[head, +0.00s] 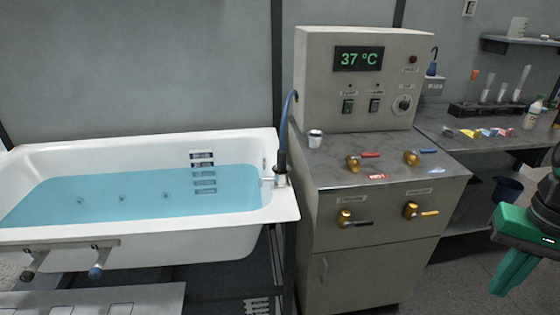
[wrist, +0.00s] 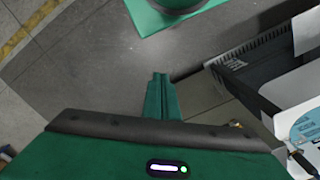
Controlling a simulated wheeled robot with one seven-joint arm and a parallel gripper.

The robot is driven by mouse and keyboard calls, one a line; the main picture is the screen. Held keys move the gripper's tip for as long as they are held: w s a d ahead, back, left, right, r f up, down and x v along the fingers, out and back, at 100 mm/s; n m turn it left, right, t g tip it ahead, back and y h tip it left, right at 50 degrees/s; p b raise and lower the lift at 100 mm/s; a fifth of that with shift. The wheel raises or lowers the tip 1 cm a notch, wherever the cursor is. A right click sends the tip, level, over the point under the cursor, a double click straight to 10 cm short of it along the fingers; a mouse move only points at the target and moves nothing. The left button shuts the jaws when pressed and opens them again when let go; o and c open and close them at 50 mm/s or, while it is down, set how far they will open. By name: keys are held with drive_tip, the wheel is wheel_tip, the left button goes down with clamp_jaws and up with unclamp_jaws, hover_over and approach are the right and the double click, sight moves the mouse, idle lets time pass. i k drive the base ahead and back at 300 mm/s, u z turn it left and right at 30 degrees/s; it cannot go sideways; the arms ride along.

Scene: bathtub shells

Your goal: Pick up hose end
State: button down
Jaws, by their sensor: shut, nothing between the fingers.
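A blue hose (head: 285,122) runs from the side of the grey control cabinet down to the bathtub's right rim. Its dark end (head: 282,162) stands upright in a metal fitting at the rim. My gripper (head: 506,284) is at the far right of the head view, pointing down, well apart from the hose end. In the wrist view its green fingers (wrist: 160,80) are together with nothing between them, above the bare floor.
The white bathtub (head: 285,205) holds blue water. The control cabinet (head: 330,260), with brass taps and a small cup (head: 315,138) on top, stands between tub and gripper. A side bench (head: 450,128) carries tubes and small items. Grey floor is free below the gripper.

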sight(281, 152)
drive_tip(key=z, duration=1.85)
drive_tip(key=k, duration=1.3)
drive_tip(key=u, duration=1)
drive_tip(key=i, duration=1)
